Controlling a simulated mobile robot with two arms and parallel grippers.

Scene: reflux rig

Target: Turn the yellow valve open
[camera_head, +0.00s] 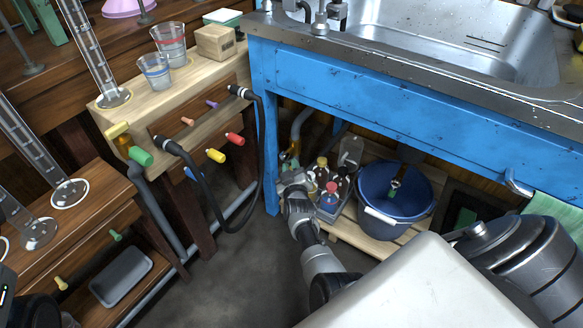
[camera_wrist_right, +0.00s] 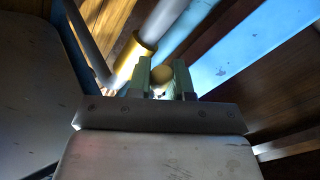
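My right gripper (camera_head: 289,162) reaches in under the blue sink bench, close to its front left leg. In the right wrist view its two green-padded fingers (camera_wrist_right: 162,78) stand apart, with a small round yellowish-tan knob (camera_wrist_right: 161,75) showing between them. I cannot tell whether the pads touch it. A pipe with a yellow collar (camera_wrist_right: 134,55) runs just beyond the left finger. My left gripper is not in view.
The blue leg (camera_head: 270,165) is close on the gripper's left. A low wooden shelf (camera_head: 362,245) holds a grey caddy of bottles (camera_head: 329,204) and a blue bucket (camera_head: 394,195) at right. The left wooden bench has coloured knobs, including a yellow one (camera_head: 216,156), and a black hose (camera_head: 205,200).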

